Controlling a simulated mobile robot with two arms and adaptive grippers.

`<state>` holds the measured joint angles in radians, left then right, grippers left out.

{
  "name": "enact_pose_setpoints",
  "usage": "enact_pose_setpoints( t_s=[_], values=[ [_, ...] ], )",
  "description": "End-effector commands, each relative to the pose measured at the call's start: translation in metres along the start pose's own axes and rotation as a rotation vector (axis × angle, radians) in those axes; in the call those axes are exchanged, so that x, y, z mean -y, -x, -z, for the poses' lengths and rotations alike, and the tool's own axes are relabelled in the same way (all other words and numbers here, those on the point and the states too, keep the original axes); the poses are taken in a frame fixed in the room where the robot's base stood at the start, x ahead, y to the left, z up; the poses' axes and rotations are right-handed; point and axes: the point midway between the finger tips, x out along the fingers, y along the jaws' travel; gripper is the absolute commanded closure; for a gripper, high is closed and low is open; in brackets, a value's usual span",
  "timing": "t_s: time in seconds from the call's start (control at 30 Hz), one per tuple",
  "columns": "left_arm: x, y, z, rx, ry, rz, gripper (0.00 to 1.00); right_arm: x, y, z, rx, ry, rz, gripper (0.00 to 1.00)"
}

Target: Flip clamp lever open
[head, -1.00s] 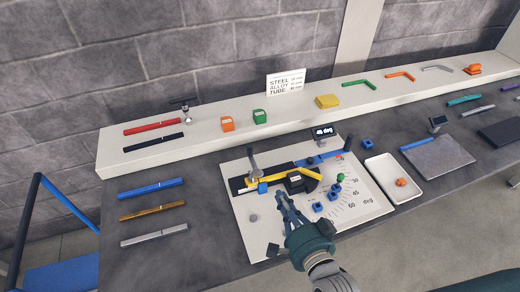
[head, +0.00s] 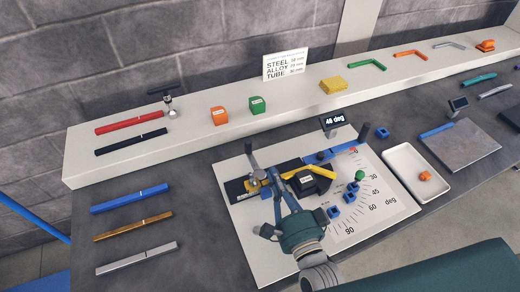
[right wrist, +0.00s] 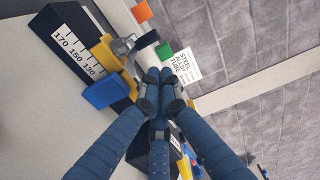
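The bending board (head: 258,259) lies on the bench. The clamp (head: 256,178) sits at the left end of its black and yellow fixture. The clamp lever (head: 250,156) stands up from it, near upright; in the right wrist view the grey metal lever (right wrist: 146,41) is left of and beyond my fingertips. My right gripper (head: 274,180) is just right of the clamp, its fingers brought together at the tips with nothing visible between them. It looks apart from the lever; contact with the clamp cannot be told. My left gripper is out of view.
A black block (head: 310,182), blue pegs (head: 333,212) and a green knob (head: 360,175) stand right of the gripper. A display (head: 335,122) stands behind. Loose tubes (head: 133,226) lie left on open bench; a white tray (head: 408,180) is at right.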

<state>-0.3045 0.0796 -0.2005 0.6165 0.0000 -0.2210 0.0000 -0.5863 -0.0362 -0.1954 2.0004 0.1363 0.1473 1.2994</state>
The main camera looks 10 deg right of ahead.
Motion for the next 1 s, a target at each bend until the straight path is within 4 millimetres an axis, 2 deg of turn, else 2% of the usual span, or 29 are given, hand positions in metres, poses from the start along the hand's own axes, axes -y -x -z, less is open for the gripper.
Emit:
enact_pose_setpoints(
  t_s=[0.47,0.57,0.9,1.0],
  values=[
    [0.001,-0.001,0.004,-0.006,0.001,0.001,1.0,-0.001,-0.003,0.0,0.0,0.001,0.001,1.0],
    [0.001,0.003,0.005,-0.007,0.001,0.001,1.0,0.001,-0.014,0.0,-0.001,0.002,0.003,1.0],
    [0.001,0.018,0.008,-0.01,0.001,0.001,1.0,0.002,-0.074,0.0,-0.001,0.001,0.003,1.0],
    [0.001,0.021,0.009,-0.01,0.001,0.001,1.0,0.0,-0.087,0.001,-0.001,0.001,0.001,1.0]
  ],
)
